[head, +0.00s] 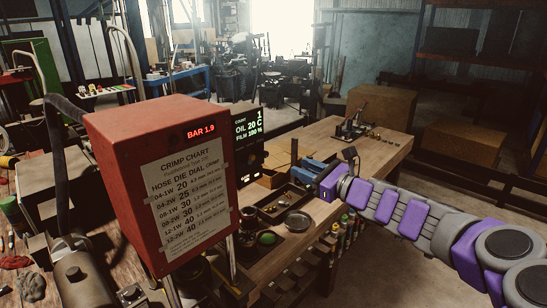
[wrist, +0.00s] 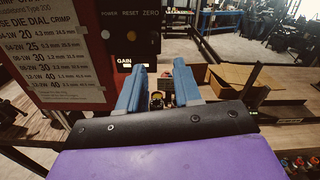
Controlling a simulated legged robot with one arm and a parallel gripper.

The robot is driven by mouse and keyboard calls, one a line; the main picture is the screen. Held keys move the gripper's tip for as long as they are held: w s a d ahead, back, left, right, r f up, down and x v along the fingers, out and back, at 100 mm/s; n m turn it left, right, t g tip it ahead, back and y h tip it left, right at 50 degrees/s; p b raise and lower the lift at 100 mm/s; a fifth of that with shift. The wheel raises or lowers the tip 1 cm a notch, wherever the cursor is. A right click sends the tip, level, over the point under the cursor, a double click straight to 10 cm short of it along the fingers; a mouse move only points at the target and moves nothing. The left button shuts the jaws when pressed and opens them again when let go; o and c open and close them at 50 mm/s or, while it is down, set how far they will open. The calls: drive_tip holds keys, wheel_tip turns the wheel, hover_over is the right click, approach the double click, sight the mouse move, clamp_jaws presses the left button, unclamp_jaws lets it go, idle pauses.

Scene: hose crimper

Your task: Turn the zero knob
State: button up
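The dark control panel (wrist: 131,40) carries the words POWER, RESET and ZERO along its top, with GAIN lower down. A pale round control sits under POWER and an amber one under RESET. Below the ZERO label (wrist: 151,14) the surface is dark, and I cannot make out the knob's shape clearly. My gripper (wrist: 160,66) is open, with two blue fingers apart and nothing held between them. Its left finger overlaps the panel's lower right part in the wrist view. In the head view my gripper (head: 308,166) is over the bench, right of the red box; the knob is not visible there.
The red box (head: 120,125) bears a crimp chart (head: 185,195) and a BAR 1.9 display. A dark screen (head: 248,125) reading OIL and FILM stands behind it. The wooden bench (head: 375,155) holds trays and a round dish (head: 297,221). Cardboard boxes (head: 380,105) stand beyond.

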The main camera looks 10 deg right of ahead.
sight(267, 155)
drive_tip(key=x, duration=0.3)
drive_tip(key=a+x, duration=0.1)
drive_tip(key=x, duration=0.2)
drive_tip(key=s+x, duration=0.1)
drive_tip(key=x, duration=0.3)
drive_tip(key=shift+a+b, duration=0.25)
drive_tip(key=shift+b, duration=0.05)
drive_tip(key=shift+w+d+r, duration=0.1)
drive_tip(key=shift+w+d, duration=0.05)
drive_tip(key=shift+d, duration=0.05)
drive_tip(key=shift+w+d, duration=0.1)
drive_tip(key=shift+w, duration=0.6)
drive_tip(key=shift+a, duration=0.75)
drive_tip(key=shift+c, duration=0.3)
drive_tip(key=shift+d, duration=0.2)
clamp_jaws()
